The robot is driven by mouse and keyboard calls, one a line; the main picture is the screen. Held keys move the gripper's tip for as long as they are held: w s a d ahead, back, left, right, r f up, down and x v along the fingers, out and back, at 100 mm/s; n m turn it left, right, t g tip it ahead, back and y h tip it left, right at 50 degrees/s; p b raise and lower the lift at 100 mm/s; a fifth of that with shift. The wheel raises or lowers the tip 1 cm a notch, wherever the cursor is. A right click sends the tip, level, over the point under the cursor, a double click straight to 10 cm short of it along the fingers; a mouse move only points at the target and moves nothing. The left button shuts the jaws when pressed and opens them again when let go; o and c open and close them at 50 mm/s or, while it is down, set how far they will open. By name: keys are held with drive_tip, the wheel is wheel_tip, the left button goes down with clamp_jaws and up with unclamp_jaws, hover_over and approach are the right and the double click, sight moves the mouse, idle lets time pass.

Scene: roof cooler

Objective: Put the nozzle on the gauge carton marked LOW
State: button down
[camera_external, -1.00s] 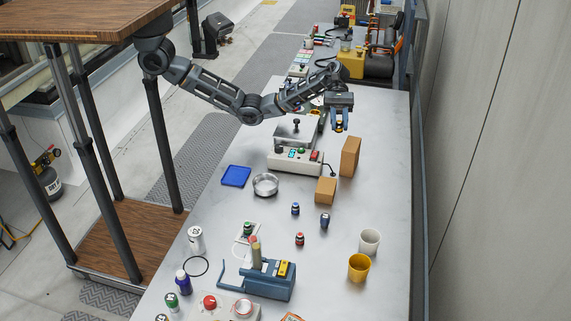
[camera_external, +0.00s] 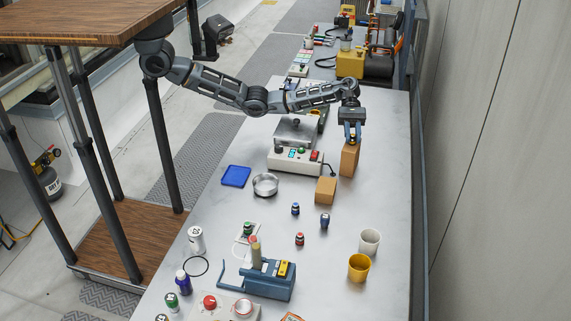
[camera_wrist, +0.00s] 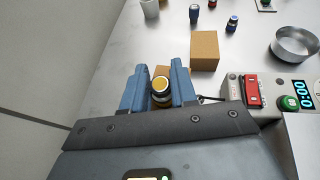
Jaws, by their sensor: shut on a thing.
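My gripper (camera_external: 353,136) is shut on the nozzle (camera_wrist: 160,88), a small dark piece with a yellow top and a metallic ring. In the wrist view the nozzle sits upright between the two blue fingers. My gripper is directly over the tall brown carton (camera_external: 348,161), at its top; I cannot tell whether the nozzle touches it. In the wrist view most of that carton is hidden behind the nozzle and fingers. A shorter brown carton (camera_external: 326,190) stands to its front left, and it also shows in the wrist view (camera_wrist: 204,48). No LOW marking is readable on either carton.
A scale-like device (camera_external: 295,160) stands left of the cartons, its cable near them. A metal dish (camera_external: 265,185) and blue tray (camera_external: 236,176) lie further left. Small bottles (camera_external: 325,220), a white cup (camera_external: 369,242) and a yellow cup (camera_external: 359,267) stand nearer the front.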

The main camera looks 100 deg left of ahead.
drive_tip(key=c, duration=0.9)
unclamp_jaws()
drive_tip(key=shift+a+r, duration=0.15)
drive_tip(key=v, duration=1.1)
drive_tip(key=shift+s+a+r, duration=0.15)
drive_tip(key=shift+a, duration=0.15)
